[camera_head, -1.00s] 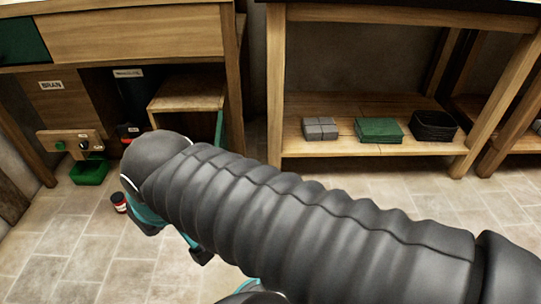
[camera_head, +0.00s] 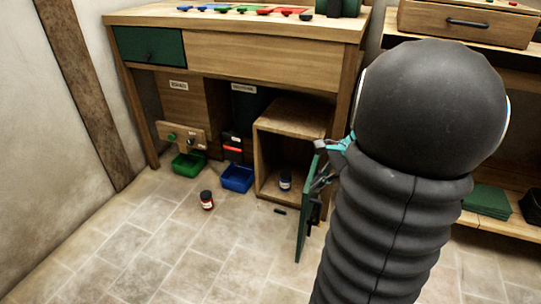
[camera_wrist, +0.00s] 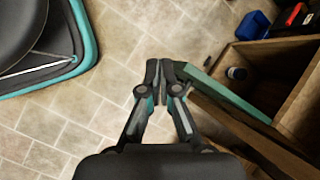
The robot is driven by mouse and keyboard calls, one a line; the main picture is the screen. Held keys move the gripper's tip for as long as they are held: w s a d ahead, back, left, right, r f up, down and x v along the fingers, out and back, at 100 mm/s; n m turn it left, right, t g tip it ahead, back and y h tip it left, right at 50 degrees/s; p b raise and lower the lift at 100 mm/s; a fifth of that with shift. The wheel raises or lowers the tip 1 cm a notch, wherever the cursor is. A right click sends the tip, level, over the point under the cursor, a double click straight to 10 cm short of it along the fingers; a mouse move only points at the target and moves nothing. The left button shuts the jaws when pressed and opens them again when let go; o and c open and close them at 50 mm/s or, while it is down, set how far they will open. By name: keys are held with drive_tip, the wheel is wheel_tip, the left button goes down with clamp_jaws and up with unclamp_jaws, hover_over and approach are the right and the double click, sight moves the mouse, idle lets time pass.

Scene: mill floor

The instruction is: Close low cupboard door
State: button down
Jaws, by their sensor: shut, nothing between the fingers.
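The low cupboard (camera_head: 262,150) is a small open-fronted wooden box under the bench. Its green door (camera_head: 303,225) stands wide open, swung out toward me from the right side. A dark handle shows on the door's right face. A blue jar (camera_head: 285,182) stands inside the cupboard. My gripper (camera_wrist: 167,66) is shut and empty, low beside the door's outer face. In the wrist view the fingertips are near an end of the door (camera_wrist: 235,98); I cannot tell whether they touch it. In the head view my gripper (camera_head: 322,181) is partly hidden by my arm.
A red jar (camera_head: 206,200) and a small dark piece (camera_head: 280,211) lie on the floor before the cupboard. A blue bin (camera_head: 238,178) and a green bin (camera_head: 188,163) stand to its left. The tiled floor at front left is clear.

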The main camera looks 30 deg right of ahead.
drive_tip(key=s+d+f+m+t+y, duration=0.1)
drive_tip(key=d+f+m, duration=0.1)
drive_tip(key=d+m, duration=0.3)
drive_tip(key=s+d+f+m+t, duration=0.2)
drive_tip(key=d, duration=0.5)
drive_tip(key=w+a+r+b+x, duration=0.1)
drive_tip(key=x, duration=1.2)
drive_tip(key=shift+w+r, duration=0.15)
drive_tip(key=shift+r, duration=0.25)
drive_tip(key=shift+w+a, duration=0.1)
drive_tip(key=shift+a, duration=0.1)
